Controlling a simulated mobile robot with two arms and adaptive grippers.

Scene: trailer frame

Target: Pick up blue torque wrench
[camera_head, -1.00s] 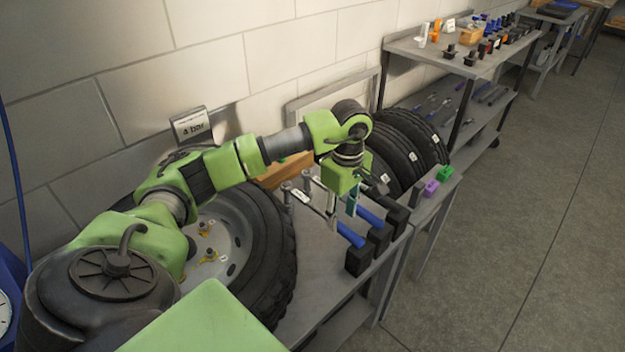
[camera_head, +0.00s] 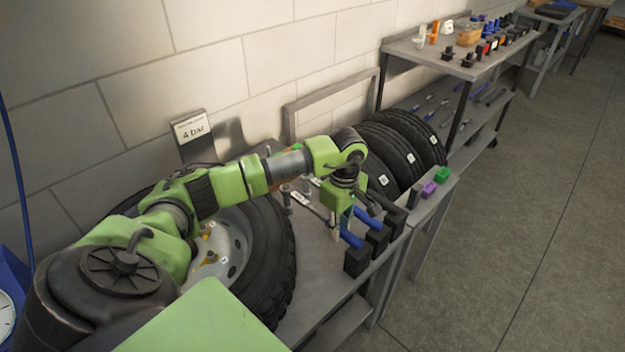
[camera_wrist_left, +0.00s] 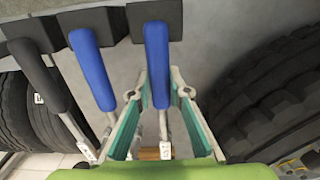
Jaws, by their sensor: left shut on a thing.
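A blue-handled torque wrench (camera_head: 351,239) lies at the near end of a row on the workbench, its handle end by a black holder block. In the left wrist view its blue handle (camera_wrist_left: 156,58) runs between the teal-padded fingers of my left gripper (camera_wrist_left: 160,80). My left gripper, also in the head view (camera_head: 345,210), is shut on this wrench, low over the bench. A second blue-handled wrench (camera_wrist_left: 92,68) lies beside it, outside the fingers. A black-handled wrench (camera_wrist_left: 42,75) lies farther over. My right gripper is out of view.
Black holder blocks (camera_head: 357,262) line the bench's front edge. A large wheel (camera_head: 275,255) lies near my left arm, and several tires (camera_head: 400,150) stand behind. Purple (camera_head: 429,188) and green (camera_head: 442,174) blocks sit farther along. The floor at right is clear.

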